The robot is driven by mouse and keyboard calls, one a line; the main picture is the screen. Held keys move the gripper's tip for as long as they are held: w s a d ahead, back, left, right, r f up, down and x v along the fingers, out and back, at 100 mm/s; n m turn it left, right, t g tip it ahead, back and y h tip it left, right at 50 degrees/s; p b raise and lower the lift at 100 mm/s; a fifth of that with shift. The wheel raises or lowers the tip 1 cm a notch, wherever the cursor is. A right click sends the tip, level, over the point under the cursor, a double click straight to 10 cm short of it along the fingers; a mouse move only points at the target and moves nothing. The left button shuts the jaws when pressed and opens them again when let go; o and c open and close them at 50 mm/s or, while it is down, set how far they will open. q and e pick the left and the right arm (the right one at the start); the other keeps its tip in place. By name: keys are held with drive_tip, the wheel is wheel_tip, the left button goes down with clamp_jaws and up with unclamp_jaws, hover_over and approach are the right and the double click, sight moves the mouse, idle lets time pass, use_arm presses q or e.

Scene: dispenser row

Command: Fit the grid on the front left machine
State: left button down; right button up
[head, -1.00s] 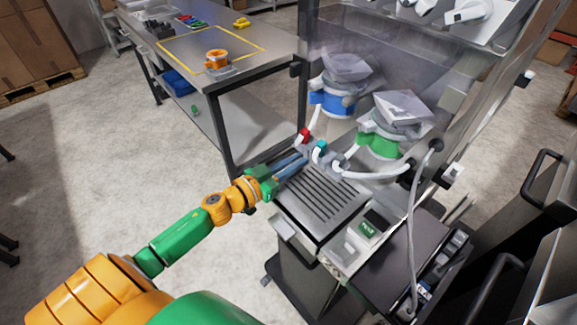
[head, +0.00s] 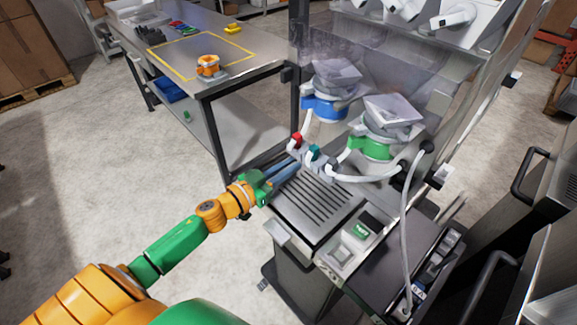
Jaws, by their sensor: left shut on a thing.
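The grid (head: 316,197), a dark grey plate with long parallel slots, lies over the top of the front left machine (head: 289,241), apparently about level. Whether it is fully seated in the machine cannot be told. My left gripper (head: 284,168) reaches in from the left at the grid's far left edge. Its blue-grey fingers are shut, seemingly on that edge of the grid; the contact itself is too small to see clearly. My right gripper is not in view.
Just behind the grid are a red-capped nozzle (head: 297,139), a teal-capped nozzle (head: 314,152) and white hoses. Blue-collared (head: 325,107) and green-collared (head: 371,148) units stand behind. A small display panel (head: 360,231) is at the right. A steel table (head: 250,66) stands at the back left.

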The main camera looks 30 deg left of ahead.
use_arm(q)
drive_tip(key=shift+f+b, duration=0.6)
drive_tip(key=shift+f, duration=0.2)
drive_tip(key=c, duration=0.8)
unclamp_jaws()
drive_tip(key=shift+r, duration=0.1)
drive_tip(key=v, duration=0.7)
drive_tip(key=shift+s+b, duration=0.1)
drive_tip(key=shift+b, duration=0.25)
